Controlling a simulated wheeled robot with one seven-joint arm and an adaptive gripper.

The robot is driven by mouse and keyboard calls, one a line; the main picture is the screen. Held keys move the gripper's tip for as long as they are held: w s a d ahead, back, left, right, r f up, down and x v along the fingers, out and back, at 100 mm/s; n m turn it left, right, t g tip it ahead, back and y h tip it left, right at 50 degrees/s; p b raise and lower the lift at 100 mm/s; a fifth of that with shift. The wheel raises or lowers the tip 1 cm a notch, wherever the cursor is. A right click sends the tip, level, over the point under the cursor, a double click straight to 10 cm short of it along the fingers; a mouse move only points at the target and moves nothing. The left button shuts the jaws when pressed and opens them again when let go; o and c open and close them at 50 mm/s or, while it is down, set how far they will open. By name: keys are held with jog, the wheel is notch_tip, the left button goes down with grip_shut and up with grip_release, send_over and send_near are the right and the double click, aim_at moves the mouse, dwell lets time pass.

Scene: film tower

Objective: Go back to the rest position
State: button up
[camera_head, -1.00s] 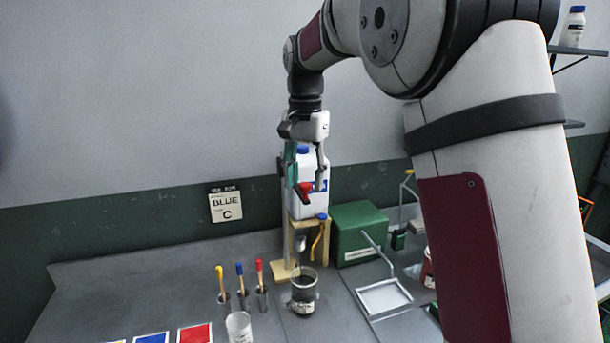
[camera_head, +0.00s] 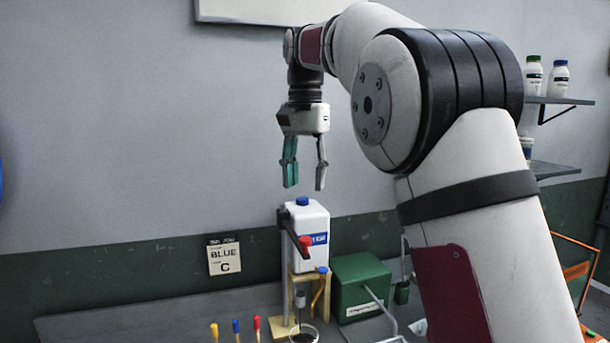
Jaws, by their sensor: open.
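My gripper (camera_head: 304,186) hangs pointing down, open and empty, in the air above the white jug. The white jug (camera_head: 312,222) has a blue cap and a blue label, and stands on a wooden stand (camera_head: 293,290) on the bench. A red-ended dark lever (camera_head: 303,243) sits at the jug's front. A clear beaker (camera_head: 303,333) stands below the stand, cut off by the lower edge of the view. My gripper is apart from all of these.
A green box (camera_head: 362,283) stands right of the jug. Brushes with yellow, blue and red tips (camera_head: 236,326) stand at the bottom left. Shelves with bottles (camera_head: 560,100) are on the right wall. The air around my gripper is clear.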

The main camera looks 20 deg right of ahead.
dwell(0.4)
jog(key=s+n+t, duration=0.3)
jog(key=s+n, duration=0.2)
jog(key=s, duration=1.1)
jog(key=s+f+n+t, duration=0.2)
jog(key=s+f+n, duration=0.2)
jog(key=s+f, duration=0.8)
jog(key=s, duration=0.2)
jog(key=shift+s+f+t, duration=0.2)
jog(key=shift+s+t, duration=0.1)
jog(key=shift+s, duration=0.05)
